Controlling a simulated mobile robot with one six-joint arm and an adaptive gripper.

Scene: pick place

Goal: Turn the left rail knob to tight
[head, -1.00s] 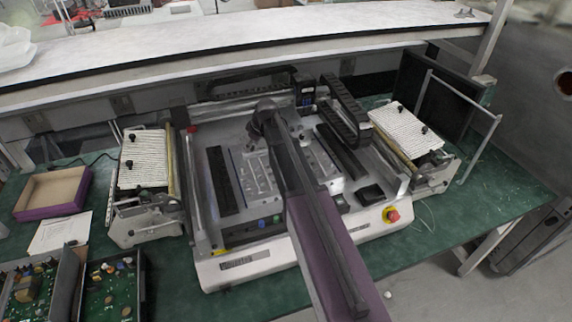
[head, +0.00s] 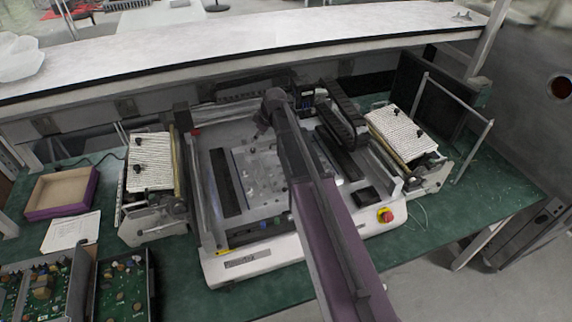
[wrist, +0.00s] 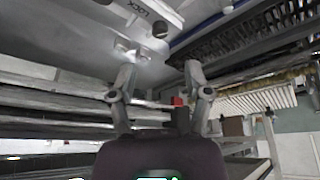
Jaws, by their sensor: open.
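My gripper (wrist: 157,72) shows in the wrist view with its two fingers spread and nothing between them. A dark round knob (wrist: 160,28) sits on a pale metal surface beyond the fingertips, beside the printed word LOCK. A small metal bracket (wrist: 125,48) lies near the left fingertip. In the head view my arm reaches over the machine (head: 262,262), and its end is above the left-middle of the bed. The gripper tips are too small and dark there to judge. I cannot tell which head-view part is the left rail knob or how far it is turned.
White ribbed panels with black knobs stand left (head: 152,172) and right (head: 402,132) of the machine. A red emergency button (head: 385,215) is at its front right. A purple-edged box (head: 62,190) and circuit boards (head: 122,285) lie left. A white shelf (head: 250,45) runs behind.

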